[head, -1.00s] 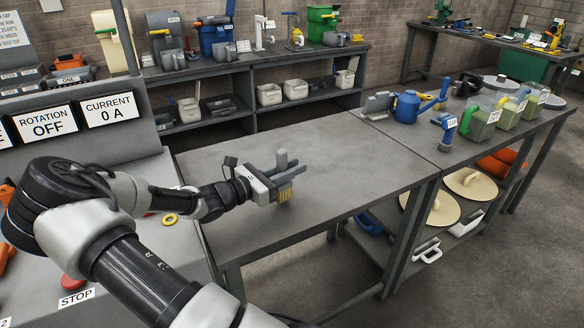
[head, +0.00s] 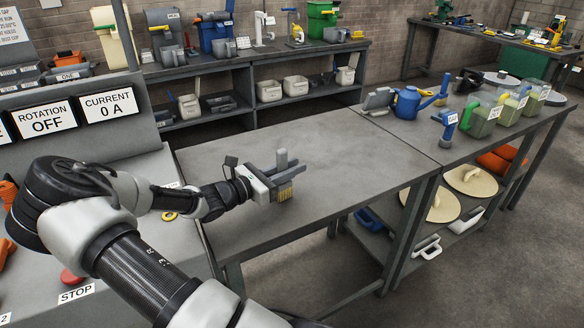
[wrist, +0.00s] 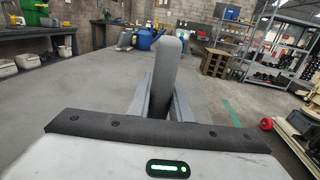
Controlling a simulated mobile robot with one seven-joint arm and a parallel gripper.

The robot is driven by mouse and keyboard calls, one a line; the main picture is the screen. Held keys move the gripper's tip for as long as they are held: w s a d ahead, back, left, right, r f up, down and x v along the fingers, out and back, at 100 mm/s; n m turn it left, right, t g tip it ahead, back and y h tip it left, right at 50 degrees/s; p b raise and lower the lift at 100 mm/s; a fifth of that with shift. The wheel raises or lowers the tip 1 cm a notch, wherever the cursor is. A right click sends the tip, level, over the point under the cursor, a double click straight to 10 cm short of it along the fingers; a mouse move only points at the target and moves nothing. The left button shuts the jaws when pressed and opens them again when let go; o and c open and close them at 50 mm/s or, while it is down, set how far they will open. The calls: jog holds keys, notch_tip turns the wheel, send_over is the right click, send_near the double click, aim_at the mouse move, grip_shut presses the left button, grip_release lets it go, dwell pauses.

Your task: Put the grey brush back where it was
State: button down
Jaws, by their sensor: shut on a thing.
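My gripper (head: 277,180) is shut on the grey brush (head: 286,192), whose yellowish bristles hang downward in the head view. The brush is over the grey metal table (head: 345,150), close above its top near the front left; whether the bristles touch it I cannot tell. In the wrist view, the brush's grey handle (wrist: 165,70) stands up between the two fingers, and its bristles are hidden.
The table ahead is bare. On the adjoining bench stand a blue watering can (head: 408,104), a blue-handled tool (head: 447,122) and several greenish jugs (head: 482,122). A control panel with a STOP label (head: 76,294) is at left. A shelved bench (head: 250,62) stands behind.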

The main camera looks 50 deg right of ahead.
jog(key=shift+f, duration=0.1)
jog(key=shift+c, duration=1.7)
grip_release()
jog(key=shift+w+a+p, duration=0.2)
jog(key=shift+a+p, duration=0.3)
jog(key=shift+a, duration=1)
jog(key=shift+w+a+p, duration=0.25)
jog(key=shift+a+p, duration=0.2)
jog(key=shift+a, duration=1)
jog(key=shift+w+a+p, duration=0.2)
jog(key=shift+a+p, duration=0.3)
jog(key=shift+a, duration=1)
